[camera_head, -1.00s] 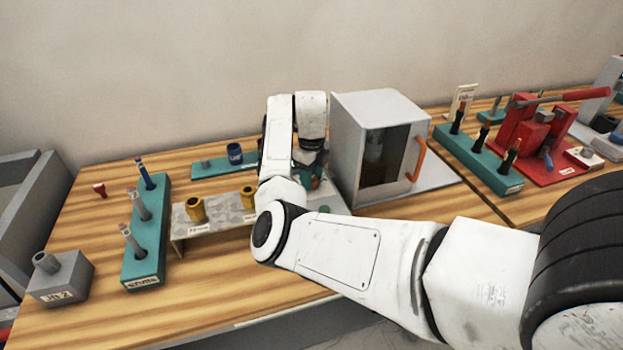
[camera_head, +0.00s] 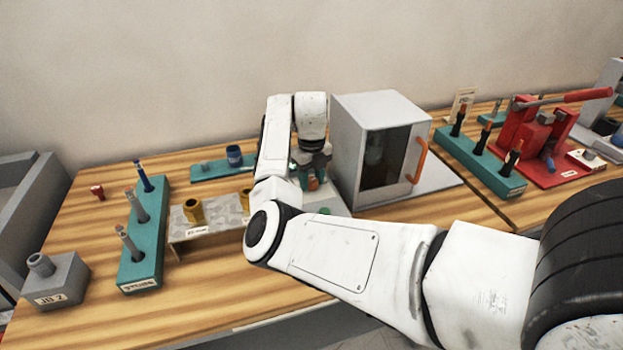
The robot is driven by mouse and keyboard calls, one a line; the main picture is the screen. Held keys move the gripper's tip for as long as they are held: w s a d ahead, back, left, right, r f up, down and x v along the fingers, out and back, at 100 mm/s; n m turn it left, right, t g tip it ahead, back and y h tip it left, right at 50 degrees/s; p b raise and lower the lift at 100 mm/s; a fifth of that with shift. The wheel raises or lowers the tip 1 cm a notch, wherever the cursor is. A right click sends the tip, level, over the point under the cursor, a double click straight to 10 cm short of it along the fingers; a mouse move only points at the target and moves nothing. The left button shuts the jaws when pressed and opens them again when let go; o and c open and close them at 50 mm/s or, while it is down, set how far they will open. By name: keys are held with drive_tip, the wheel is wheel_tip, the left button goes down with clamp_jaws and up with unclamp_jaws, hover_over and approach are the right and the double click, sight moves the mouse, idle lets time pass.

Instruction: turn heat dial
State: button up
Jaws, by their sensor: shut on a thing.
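My gripper (camera_head: 311,180) points down just left of the grey oven-like cabinet (camera_head: 350,150). It is shut on a small orange-red part, which I take to be the heat dial (camera_head: 312,184). The fingers cover most of the dial, so its pointer and marks are hidden. The dial sits over a light grey panel (camera_head: 335,203) beside the cabinet. A green button (camera_head: 325,211) shows on that panel, in front of the gripper. The cabinet door has a dark window and an orange handle (camera_head: 418,160), and it looks closed.
My forearm crosses the foreground and hides part of a speckled stand with yellow bushings (camera_head: 193,211). Left are a teal rack (camera_head: 145,235) with several pins and a grey block (camera_head: 55,280). Right are another teal rack (camera_head: 480,160) and a red press (camera_head: 545,140).

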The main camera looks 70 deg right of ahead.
sight(312, 181)
drive_tip(key=shift+r, duration=0.1)
drive_tip(key=o, duration=1.1)
drive_tip(key=shift+c, duration=0.2)
wheel_tip(312, 181, up, 11)
drive_tip(key=b, duration=0.1)
drive_tip(key=shift+b, duration=0.35)
drive_tip(key=shift+f, duration=0.25)
